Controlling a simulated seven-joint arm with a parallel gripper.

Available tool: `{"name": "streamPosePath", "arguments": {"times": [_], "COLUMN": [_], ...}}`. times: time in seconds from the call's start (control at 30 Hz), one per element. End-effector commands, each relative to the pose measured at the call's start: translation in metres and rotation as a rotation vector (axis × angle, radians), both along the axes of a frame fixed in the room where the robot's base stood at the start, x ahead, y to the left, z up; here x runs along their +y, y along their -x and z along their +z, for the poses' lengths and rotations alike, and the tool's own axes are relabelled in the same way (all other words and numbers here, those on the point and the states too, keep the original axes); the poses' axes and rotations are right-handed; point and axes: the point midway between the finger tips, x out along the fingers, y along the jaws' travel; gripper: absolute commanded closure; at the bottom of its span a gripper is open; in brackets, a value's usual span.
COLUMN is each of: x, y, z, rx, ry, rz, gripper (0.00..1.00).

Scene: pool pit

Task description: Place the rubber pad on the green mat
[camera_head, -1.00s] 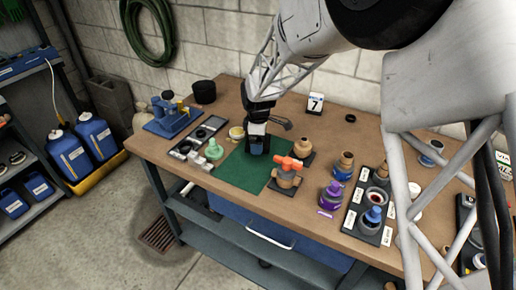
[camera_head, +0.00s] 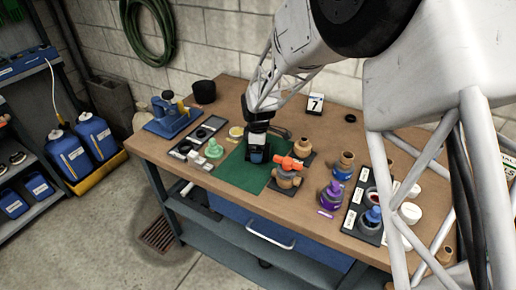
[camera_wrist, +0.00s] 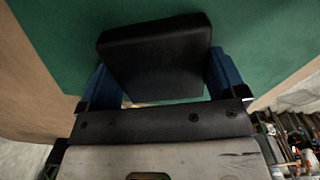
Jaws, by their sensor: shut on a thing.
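The rubber pad (camera_wrist: 155,55) is a black square block. In the wrist view it sits between the two blue fingers of my gripper (camera_wrist: 165,82), which is shut on it. The green mat (camera_wrist: 260,35) fills the area under and around the pad; I cannot tell whether the pad touches it. The pad is hidden or too small to make out there.
A brown valve with an orange handle (camera_head: 287,172) stands at the mat's right edge. A light green piece (camera_head: 213,149) and black trays are to the left. Purple and blue bottles and a labelled rack (camera_head: 352,216) stand to the right. The bench's front edge is close to the mat.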

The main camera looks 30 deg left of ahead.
Motion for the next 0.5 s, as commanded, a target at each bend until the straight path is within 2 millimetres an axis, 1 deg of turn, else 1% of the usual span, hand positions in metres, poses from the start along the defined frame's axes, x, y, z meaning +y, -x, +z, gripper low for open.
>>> {"name": "streamPosePath", "arguments": {"times": [0.03,0.07,0.1,0.37,0.5], "x": [0.0000,0.0000,0.0000,0.0000,0.0002], "y": [-0.0001,-0.0001,-0.0001,-0.0001,-0.0003], "z": [-0.0001,0.0000,0.0000,0.0010,0.0063], "rx": [0.000,0.000,0.000,0.000,-0.001], "ry": [0.000,0.000,0.000,0.000,-0.001], "rz": [0.000,0.000,0.000,0.000,0.000], "gripper": [0.05,0.01,0.00,0.00,0.00]}}
